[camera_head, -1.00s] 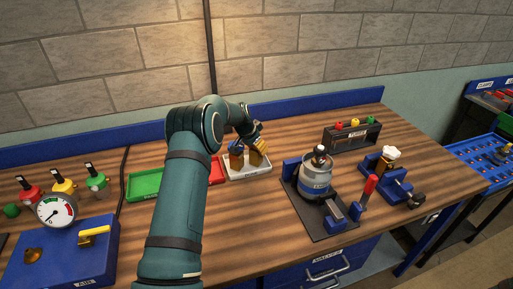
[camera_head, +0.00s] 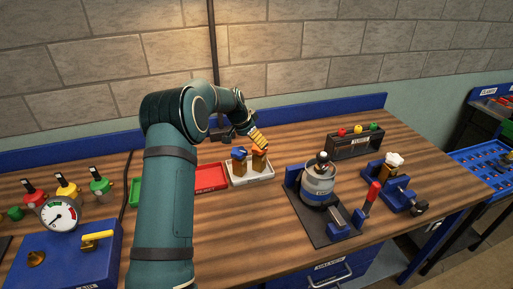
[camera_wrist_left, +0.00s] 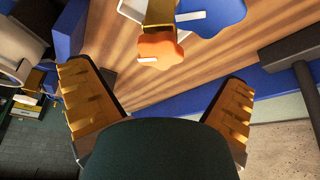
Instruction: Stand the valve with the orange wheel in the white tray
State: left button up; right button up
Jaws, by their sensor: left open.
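The valve with the orange wheel (camera_head: 259,160) stands upright in the white tray (camera_head: 236,184), at the right of a valve with a blue wheel (camera_head: 239,164). Both have brass bodies. My left gripper (camera_head: 258,142) is open and empty, just above and behind the orange-wheel valve, apart from it. In the left wrist view the orange wheel (camera_wrist_left: 160,50) shows beyond the open fingers (camera_wrist_left: 158,80), with the blue wheel (camera_wrist_left: 212,14) beside it. My right gripper is in neither view.
A red tray (camera_head: 211,177) adjoins the white tray, and a green tray is mostly hidden behind my left arm. A clamped cylinder (camera_head: 319,181) stands at right, with a rack (camera_head: 355,142) behind it. A gauge box (camera_head: 70,255) is at front left.

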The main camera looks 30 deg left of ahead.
pick_arm(q)
jog(key=shift+v, duration=1.6)
